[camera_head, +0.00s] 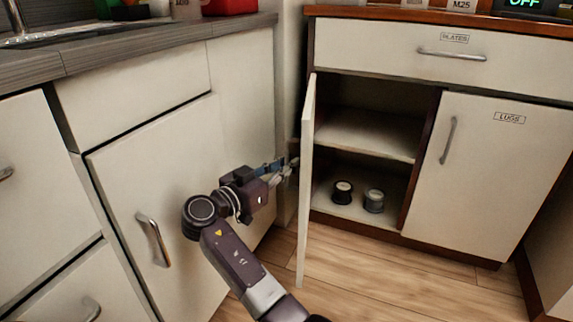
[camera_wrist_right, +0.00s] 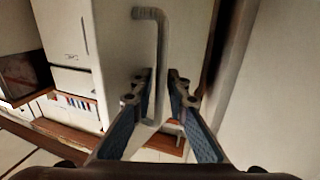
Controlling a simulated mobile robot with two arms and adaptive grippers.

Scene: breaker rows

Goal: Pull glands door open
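The glands door (camera_head: 305,180) is the swung-out white door of the left lower compartment, seen nearly edge-on in the head view. It stands far open, and the shelves behind it show. Its outer face and label are hidden from the head. My right gripper (camera_head: 292,168) is on the door's outer side, on the left. In the right wrist view a grey bar handle (camera_wrist_right: 162,45) runs down between the fingers of my right gripper (camera_wrist_right: 160,85). The fingers stand apart on both sides of it; whether they touch it is unclear. My left gripper is not in view.
Two dark spools with pale tops (camera_head: 343,192) (camera_head: 374,200) stand on the compartment floor. The lugs door (camera_head: 500,170) and plates drawer (camera_head: 440,50) are closed. The left cabinets (camera_head: 140,105) stand close to my right arm. Wood floor (camera_head: 370,270) is clear before the open compartment.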

